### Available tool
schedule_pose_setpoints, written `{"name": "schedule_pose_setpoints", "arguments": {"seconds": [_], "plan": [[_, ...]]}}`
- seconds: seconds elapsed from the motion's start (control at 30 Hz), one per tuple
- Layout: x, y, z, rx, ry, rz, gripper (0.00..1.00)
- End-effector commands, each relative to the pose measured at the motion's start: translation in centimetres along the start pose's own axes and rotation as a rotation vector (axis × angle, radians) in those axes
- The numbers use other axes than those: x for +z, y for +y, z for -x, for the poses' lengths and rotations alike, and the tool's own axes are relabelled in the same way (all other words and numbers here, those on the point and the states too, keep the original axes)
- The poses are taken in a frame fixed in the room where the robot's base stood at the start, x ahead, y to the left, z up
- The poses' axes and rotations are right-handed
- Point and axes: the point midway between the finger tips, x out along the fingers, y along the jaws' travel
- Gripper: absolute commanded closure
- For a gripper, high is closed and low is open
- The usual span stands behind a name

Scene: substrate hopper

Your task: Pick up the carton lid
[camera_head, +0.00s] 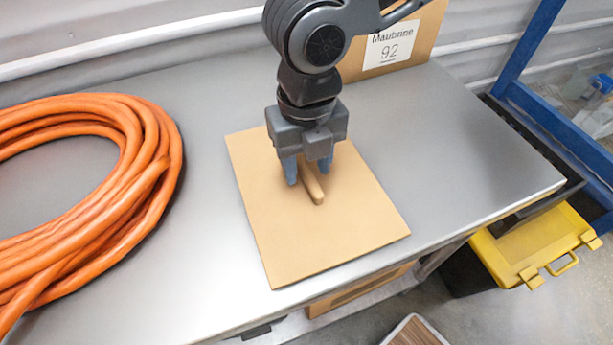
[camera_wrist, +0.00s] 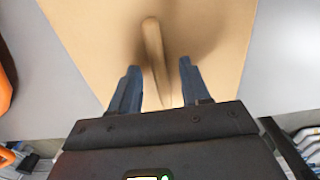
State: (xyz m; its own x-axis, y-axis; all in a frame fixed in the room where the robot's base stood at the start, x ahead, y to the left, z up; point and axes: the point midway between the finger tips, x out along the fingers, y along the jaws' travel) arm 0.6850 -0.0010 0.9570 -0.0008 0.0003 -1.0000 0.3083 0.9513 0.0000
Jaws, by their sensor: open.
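The carton lid (camera_head: 291,246) is a flat tan panel lying on the grey table, with a raised bar-shaped handle (camera_head: 312,187) near its middle. My gripper (camera_head: 307,178) is above the lid, pointing down, with its two blue fingers on either side of the handle. In the wrist view the fingers of my gripper (camera_wrist: 157,85) are apart. The handle (camera_wrist: 153,50) runs between them, with a gap on each side. The lid (camera_wrist: 95,35) fills the middle of that view. I cannot tell whether the fingertips touch the lid.
A coiled orange hose (camera_head: 150,150) lies on the left of the table (camera_head: 465,150). A cardboard box labelled "Maubrine 92" (camera_head: 420,30) stands at the back. A yellow-lidded bin (camera_head: 530,245) is on the floor at right, beside a blue frame (camera_head: 560,125). The table right of the lid is clear.

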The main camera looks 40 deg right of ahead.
Motion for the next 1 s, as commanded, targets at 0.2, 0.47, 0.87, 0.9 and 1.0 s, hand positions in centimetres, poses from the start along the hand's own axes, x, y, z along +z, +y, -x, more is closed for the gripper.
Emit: {"name": "schedule_pose_setpoints", "arguments": {"seconds": [0.2, 0.47, 0.87, 0.9, 1.0], "plan": [[0.04, -0.04, -0.89, -0.001, -0.001, -0.001, 0.53], [0.02, -0.02, -0.86, 0.0, -0.001, -0.001, 0.66], [0.01, -0.01, -0.85, 0.0, -0.001, 0.0, 1.0], [0.01, -0.01, -0.85, 0.0, -0.001, 0.0, 1.0], [0.01, -0.01, -0.84, 0.0, -0.001, 0.0, 1.0]]}}
